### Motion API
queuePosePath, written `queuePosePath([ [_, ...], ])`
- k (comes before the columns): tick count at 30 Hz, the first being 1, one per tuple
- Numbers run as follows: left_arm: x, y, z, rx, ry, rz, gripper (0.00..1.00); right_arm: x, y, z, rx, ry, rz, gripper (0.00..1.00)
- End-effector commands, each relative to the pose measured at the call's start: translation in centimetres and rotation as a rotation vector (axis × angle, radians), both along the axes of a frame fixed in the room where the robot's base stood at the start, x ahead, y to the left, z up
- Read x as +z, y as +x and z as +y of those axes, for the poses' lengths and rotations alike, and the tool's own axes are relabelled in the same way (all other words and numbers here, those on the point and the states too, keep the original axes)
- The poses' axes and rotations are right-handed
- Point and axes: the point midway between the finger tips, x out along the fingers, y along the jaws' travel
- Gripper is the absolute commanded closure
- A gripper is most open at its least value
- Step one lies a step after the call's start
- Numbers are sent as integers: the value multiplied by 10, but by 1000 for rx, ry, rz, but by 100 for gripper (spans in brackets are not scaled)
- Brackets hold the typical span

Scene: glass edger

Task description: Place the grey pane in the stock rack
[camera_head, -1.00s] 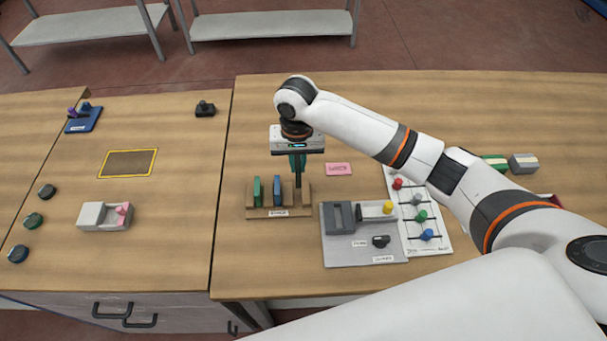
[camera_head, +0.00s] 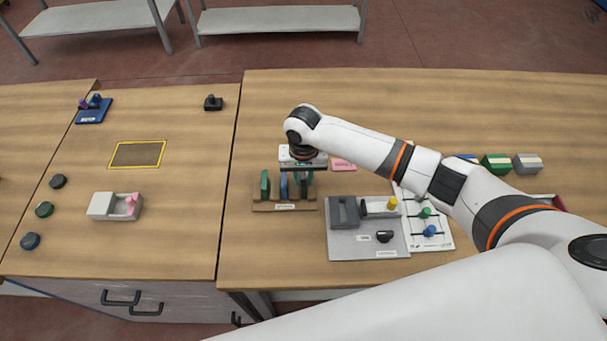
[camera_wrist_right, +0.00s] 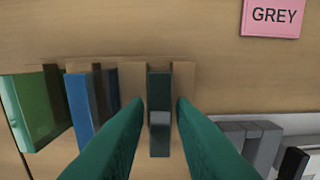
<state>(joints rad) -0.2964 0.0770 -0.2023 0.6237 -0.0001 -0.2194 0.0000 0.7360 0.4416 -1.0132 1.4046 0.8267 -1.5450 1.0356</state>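The grey pane (camera_wrist_right: 160,142) stands upright in the right-hand slot of the wooden stock rack (camera_head: 284,207). It lies between the two teal fingers of my right gripper (camera_wrist_right: 160,112) in the right wrist view, with a narrow gap showing on each side. My right gripper (camera_head: 303,184) is open, low over the right end of the rack. A green pane (camera_head: 265,185) and a blue pane (camera_wrist_right: 82,108) stand in the slots to the left. In the head view the gripper largely hides the grey pane. My left gripper is not in view.
A pink card reading GREY (camera_wrist_right: 274,15) lies behind the rack. A grey fixture plate (camera_head: 345,243) with a yellow knob and a white board with coloured pegs (camera_head: 440,240) are to the right.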

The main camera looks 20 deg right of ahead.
Motion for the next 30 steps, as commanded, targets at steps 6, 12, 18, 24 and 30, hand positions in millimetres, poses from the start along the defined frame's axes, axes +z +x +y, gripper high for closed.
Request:
queuePosePath([
  [6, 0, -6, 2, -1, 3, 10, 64, 0, 0, 0, 0, 0, 0, 65],
  [12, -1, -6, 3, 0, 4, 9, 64, 4, 0, 0, 0, 0, -1, 65],
  [18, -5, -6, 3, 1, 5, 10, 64, 33, 1, 0, 2, 2, -5, 65],
  [24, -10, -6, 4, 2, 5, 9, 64, 77, 1, 1, 1, 2, -5, 65],
  [30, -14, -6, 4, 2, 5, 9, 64, 110, 1, 1, -1, 2, -2, 65],
])
